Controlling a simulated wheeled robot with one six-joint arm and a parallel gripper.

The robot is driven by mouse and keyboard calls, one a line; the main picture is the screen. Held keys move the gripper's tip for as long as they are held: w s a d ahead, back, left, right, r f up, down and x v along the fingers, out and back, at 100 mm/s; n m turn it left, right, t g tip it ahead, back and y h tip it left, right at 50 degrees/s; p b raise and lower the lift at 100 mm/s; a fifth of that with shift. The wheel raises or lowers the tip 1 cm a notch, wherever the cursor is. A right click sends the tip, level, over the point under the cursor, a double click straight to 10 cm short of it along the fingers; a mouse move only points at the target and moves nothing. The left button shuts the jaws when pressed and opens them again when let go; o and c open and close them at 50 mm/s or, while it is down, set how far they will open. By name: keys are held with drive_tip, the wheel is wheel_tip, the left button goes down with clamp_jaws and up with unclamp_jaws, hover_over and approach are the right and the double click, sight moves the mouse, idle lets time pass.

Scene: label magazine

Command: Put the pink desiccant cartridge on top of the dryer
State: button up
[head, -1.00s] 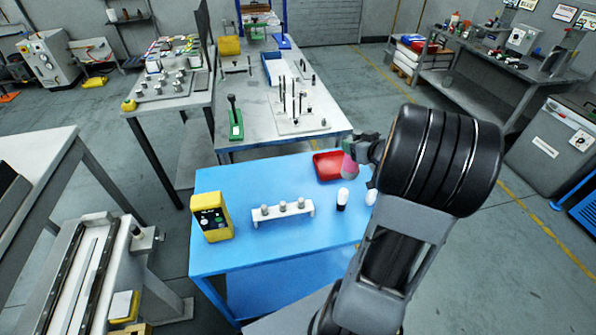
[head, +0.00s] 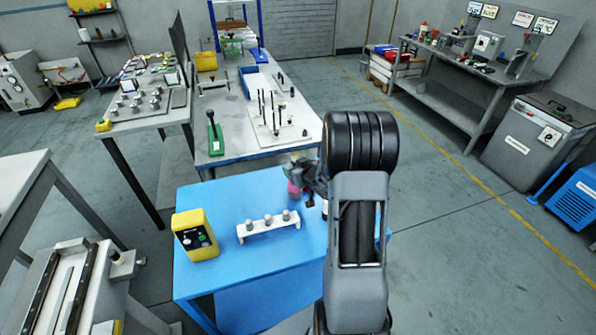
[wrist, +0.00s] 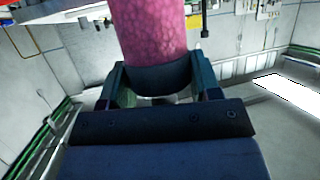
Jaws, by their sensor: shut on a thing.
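The pink desiccant cartridge is a mottled pink cylinder (wrist: 150,30) between my gripper's fingers in the wrist view. In the head view it shows as a small pink patch (head: 293,188) over the blue table. My gripper (head: 299,182) is shut on it, above the table's back right part; my arm hides some of that area. A grey cabinet (head: 540,140) with a flat dark top, a white label and a dial stands at the far right, well apart from my gripper. It may be the dryer, but its label is too small to read.
The blue table (head: 235,280) carries a yellow box (head: 195,235) and a white rack (head: 268,227) with grey knobs. A grey bench (head: 225,150) with tools stands behind. A blue unit (head: 575,200) stands beside the cabinet. The floor right of my arm is clear.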

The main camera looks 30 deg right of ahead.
drive_tip(key=shift+f, duration=0.75)
drive_tip(key=shift+f, duration=0.15)
drive_tip(key=o, duration=1.4)
